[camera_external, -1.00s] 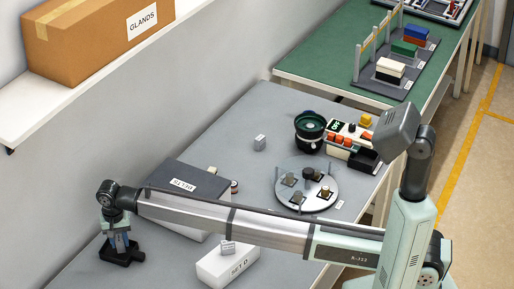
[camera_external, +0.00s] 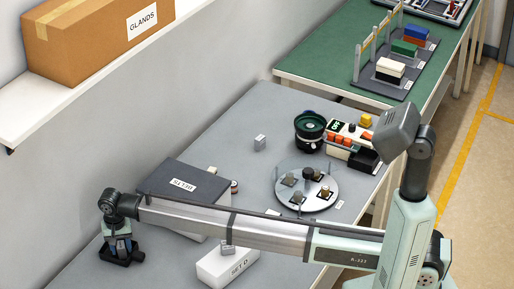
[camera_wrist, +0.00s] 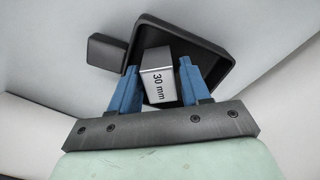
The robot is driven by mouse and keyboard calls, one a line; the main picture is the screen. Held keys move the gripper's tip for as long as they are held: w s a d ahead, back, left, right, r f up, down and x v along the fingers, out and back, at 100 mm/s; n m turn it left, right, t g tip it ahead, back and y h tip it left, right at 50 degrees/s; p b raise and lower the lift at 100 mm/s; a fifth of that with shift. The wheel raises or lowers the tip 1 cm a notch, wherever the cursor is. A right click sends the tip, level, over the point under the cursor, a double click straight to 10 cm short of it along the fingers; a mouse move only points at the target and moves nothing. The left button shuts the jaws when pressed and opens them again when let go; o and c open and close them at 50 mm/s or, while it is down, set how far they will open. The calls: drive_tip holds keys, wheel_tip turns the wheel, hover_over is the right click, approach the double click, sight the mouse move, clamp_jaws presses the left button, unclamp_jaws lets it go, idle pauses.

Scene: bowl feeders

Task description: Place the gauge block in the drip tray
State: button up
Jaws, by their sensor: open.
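The gauge block (camera_wrist: 157,80), grey with a "30 mm" label, stands between my gripper's two blue fingers in the wrist view. My gripper (camera_wrist: 158,82) is open, with a narrow gap showing beside the block on the right. The black drip tray (camera_wrist: 210,48) lies around and behind the block, which appears inside its rim; its contact with the floor is hidden. In the external view my gripper (camera_external: 121,246) is low over the tray (camera_external: 136,257) at the bench's near left.
A "SET D" box (camera_external: 215,269) with a small grey block (camera_external: 228,249) on top is to the right. The "BELTS" box (camera_external: 165,180) is behind my arm. A round plate (camera_external: 322,204), a bowl feeder (camera_external: 310,127) and another grey block (camera_external: 260,142) are farther back.

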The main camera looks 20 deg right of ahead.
sight(120, 245)
wheel_tip(120, 245, up, 12)
drive_tip(key=shift+r, duration=0.15)
idle(0.5)
